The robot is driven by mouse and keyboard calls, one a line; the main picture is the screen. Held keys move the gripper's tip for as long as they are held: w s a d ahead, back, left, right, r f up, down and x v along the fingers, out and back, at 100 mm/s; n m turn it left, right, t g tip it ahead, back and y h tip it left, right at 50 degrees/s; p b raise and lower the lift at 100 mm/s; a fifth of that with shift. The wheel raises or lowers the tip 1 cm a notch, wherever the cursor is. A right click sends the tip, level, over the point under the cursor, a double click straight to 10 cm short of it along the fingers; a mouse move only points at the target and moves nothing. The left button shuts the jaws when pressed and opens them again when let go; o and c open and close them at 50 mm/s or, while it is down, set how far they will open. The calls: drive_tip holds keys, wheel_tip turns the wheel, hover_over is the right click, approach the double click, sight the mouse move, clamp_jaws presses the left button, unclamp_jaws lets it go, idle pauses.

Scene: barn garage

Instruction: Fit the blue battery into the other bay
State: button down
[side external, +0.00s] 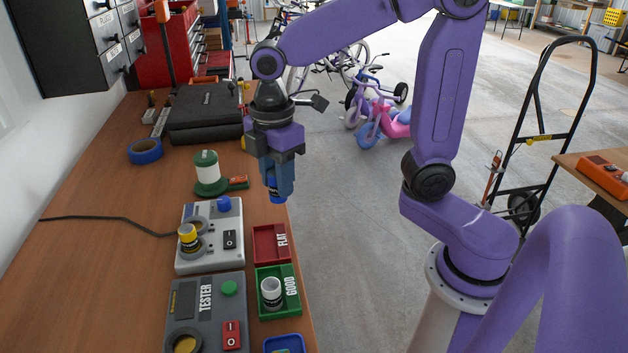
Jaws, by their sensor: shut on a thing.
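My gripper (279,182) is shut on the blue battery (276,194) and holds it roughly upright in the air, to the right of the grey charger (212,262). The fingers hide part of the battery. The charger lies on the bench and has two round bays. A yellow battery (188,238) stands in the near bay (197,253). The far bay (198,223) looks empty, though the yellow battery partly covers it. The charger also has a blue knob (224,204) and a black switch (230,239).
A tester (205,312) lies nearer the camera. A red FLAT tray (264,246) looks empty; a green GOOD tray (290,303) holds a white battery (271,291). A green-based spool (208,172) stands behind the charger. A black cable (110,219) runs left.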

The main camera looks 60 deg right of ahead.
drive_tip(key=w+a+f, duration=0.3)
drive_tip(key=w+a, duration=0.1)
drive_tip(key=w, duration=0.5)
drive_tip(key=w+a+f, duration=0.2)
drive_tip(key=w+a, duration=0.1)
drive_tip(key=w, duration=0.6)
drive_tip(key=shift+w+f, duration=0.15)
drive_tip(key=shift+f, duration=2.65)
drive_tip(key=shift+f, duration=0.65)
drive_tip(key=c, duration=1)
unclamp_jaws()
drive_tip(key=shift+c, duration=0.2)
drive_tip(key=shift+r, duration=0.15)
wheel_tip(320, 180, up, 11)
